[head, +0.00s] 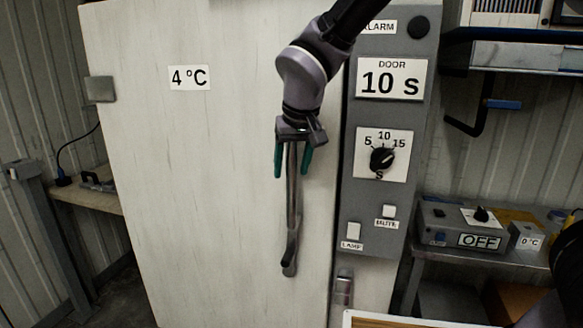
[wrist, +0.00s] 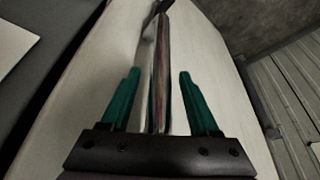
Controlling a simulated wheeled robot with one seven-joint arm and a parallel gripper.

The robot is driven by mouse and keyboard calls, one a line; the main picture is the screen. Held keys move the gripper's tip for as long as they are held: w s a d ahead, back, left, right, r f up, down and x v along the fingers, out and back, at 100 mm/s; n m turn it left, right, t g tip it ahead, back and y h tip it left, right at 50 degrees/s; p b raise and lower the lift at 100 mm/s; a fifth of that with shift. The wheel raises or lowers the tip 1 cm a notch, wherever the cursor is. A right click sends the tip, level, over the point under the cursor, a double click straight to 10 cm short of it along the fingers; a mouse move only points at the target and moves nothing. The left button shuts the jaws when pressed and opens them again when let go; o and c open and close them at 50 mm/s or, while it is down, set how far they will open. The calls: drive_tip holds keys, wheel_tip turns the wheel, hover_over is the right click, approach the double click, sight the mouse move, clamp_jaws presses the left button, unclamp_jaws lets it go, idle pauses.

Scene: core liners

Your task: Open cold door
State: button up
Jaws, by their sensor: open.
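The cold door (head: 190,190) is a large pale panel with a "4 °C" label, and it looks shut. Its metal handle (head: 292,225) is a long vertical bar near the door's right edge. My gripper (head: 293,172) is at the upper part of the handle, pointing down, with its green fingers open on either side of the bar. In the wrist view the handle (wrist: 160,75) runs between the two open fingers (wrist: 157,75), with a gap on each side. The handle's upper end is hidden by my gripper in the head view.
A grey control panel (head: 352,205) with a "DOOR 10 s" label, dial and switches stands right of the door. A metal latch (head: 344,287) sits below it. A bench with an "OFF" box (head: 460,226) is at the right. A wooden bench (head: 95,192) is at the left.

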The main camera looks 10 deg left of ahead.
drive_tip(key=shift+f, duration=0.2)
clamp_jaws()
idle(1.4)
